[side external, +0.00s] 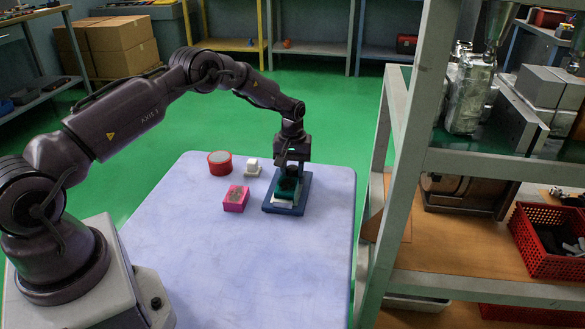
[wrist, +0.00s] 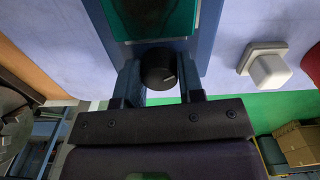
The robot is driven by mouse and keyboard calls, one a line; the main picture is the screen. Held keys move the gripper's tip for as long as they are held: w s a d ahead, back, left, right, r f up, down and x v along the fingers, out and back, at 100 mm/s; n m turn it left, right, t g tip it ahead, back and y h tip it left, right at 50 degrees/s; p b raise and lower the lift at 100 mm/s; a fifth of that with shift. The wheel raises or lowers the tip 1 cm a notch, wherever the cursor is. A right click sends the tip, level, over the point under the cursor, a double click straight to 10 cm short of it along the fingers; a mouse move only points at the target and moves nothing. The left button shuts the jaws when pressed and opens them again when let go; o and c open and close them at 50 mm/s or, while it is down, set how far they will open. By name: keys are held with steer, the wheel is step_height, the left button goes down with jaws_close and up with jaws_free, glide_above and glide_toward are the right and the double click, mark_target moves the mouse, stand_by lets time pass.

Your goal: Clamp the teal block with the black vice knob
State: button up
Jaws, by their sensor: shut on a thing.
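The teal block (side external: 289,186) sits in the blue vice (side external: 304,184) near the right edge of the table. In the wrist view the teal block (wrist: 190,18) is at the top, between the blue sides of the vice (wrist: 212,28). In the side view my gripper (side external: 291,166) is down at the vice and hides the knob. Whether the vice jaw touches the block cannot be told.
A pink block (side external: 236,199), a white block on a base (side external: 253,167) and a round red container (side external: 221,163) stand left of the vice. The front of the table (side external: 240,270) is clear. A metal shelf (side external: 405,150) stands close on the right.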

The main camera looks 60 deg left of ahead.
mark_target(292, 168)
steer(key=shift+m, duration=2.9)
steer(key=o, duration=0.9)
step_height(292, 168, up, 13)
steer(key=shift+r, duration=0.1)
